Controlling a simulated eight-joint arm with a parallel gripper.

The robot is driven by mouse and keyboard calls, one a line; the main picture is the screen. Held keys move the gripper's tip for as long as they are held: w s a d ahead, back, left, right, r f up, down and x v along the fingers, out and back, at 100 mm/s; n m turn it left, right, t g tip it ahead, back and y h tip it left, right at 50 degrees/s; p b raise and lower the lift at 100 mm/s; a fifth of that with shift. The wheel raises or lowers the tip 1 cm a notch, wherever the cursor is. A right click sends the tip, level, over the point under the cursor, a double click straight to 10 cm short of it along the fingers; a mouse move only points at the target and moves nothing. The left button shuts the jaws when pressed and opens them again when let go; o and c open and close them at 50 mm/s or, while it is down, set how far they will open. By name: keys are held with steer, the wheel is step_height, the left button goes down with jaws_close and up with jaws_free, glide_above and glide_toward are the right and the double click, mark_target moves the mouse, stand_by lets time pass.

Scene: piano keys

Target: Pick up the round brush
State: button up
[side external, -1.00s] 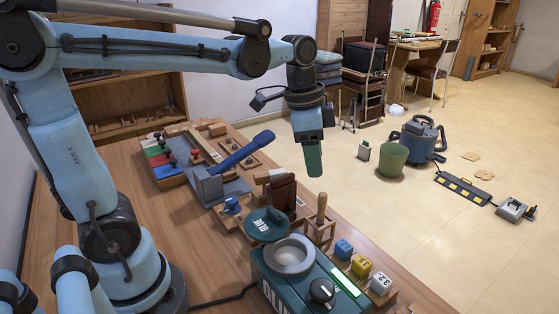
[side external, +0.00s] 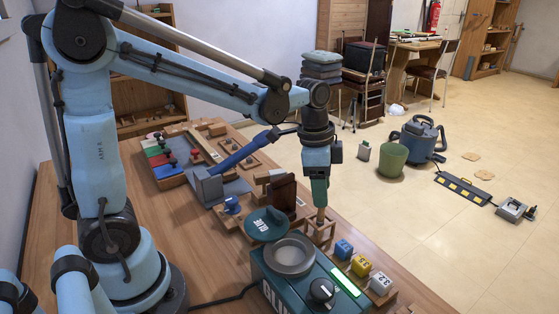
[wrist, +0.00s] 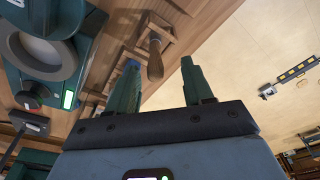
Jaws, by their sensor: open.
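The round brush shows its wooden handle (side external: 320,214), upright in a small wooden stand (side external: 318,234) beside the glue pot. Its lower end is hidden. My gripper (side external: 319,204) points down right over the handle, and its green fingers hide the handle's top in the side view. In the wrist view the brush handle (wrist: 155,58) shows beyond the gap of my gripper (wrist: 161,75), nearer the left finger. The fingers are apart, with the handle not clasped between them.
The green glue pot machine (side external: 300,288) with its round pot (side external: 290,255) stands in front. A green lid (side external: 266,224) lies beside it. Blue, yellow and white numbered blocks (side external: 360,266) are at right. A dark brown block (side external: 283,194) stands behind the stand.

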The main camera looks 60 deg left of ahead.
mark_target(320, 220)
steer(key=shift+d+f, duration=0.2)
steer(key=shift+f, duration=0.9)
steer(key=shift+d+f, duration=0.2)
steer(key=shift+f, duration=0.9)
jaws_close()
